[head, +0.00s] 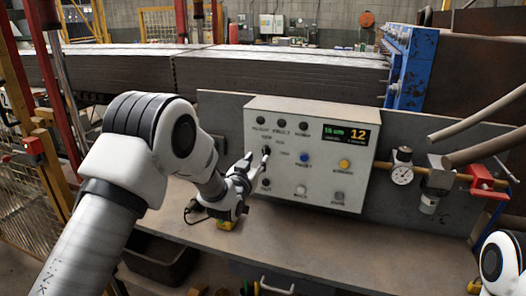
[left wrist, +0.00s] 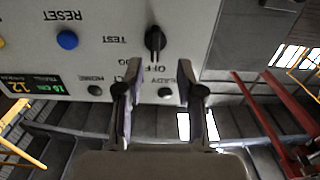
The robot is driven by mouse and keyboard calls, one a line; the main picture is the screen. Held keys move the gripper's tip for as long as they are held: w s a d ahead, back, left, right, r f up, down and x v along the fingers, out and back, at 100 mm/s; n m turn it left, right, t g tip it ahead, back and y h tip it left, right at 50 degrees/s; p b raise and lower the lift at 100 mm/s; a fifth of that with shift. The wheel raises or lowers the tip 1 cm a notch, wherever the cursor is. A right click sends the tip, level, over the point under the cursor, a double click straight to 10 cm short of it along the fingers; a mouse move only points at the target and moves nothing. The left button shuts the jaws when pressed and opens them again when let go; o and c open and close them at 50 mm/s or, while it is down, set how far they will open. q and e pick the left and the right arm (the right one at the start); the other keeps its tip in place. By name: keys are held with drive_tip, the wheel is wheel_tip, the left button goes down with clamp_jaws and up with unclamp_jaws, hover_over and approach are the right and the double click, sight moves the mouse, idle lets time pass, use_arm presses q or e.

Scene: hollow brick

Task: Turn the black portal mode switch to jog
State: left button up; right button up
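The black mode switch (head: 266,151) is on the left part of the grey control box (head: 302,178) in the head view. In the left wrist view, which shows the panel upside down, the switch (left wrist: 155,40) stands near TEST and OFF labels. Its handle lies along the panel's vertical; which end is the pointer I cannot tell. My left gripper (head: 252,163) is just left of the switch in the head view. In the left wrist view its fingers (left wrist: 157,66) are apart with nothing between them, lined up with the switch. Contact is not visible. My right gripper is out of view.
The panel has a blue button (left wrist: 67,40), a yellow button (head: 344,163) and a lit display (head: 346,135). A pressure gauge (head: 402,174) and red valve (head: 482,178) are on a pipe at right. The bench (head: 300,234) is mostly clear in front of the box.

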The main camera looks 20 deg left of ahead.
sight(264, 153)
use_arm(q)
drive_tip(key=w, duration=0.2)
drive_tip(key=w+d+p, duration=0.1)
drive_tip(key=w, duration=0.1)
drive_tip(key=shift+w+d, duration=0.1)
drive_tip(key=shift+w, duration=0.25)
drive_tip(key=shift+a, duration=0.3)
drive_tip(key=shift+d+f, duration=0.1)
clamp_jaws()
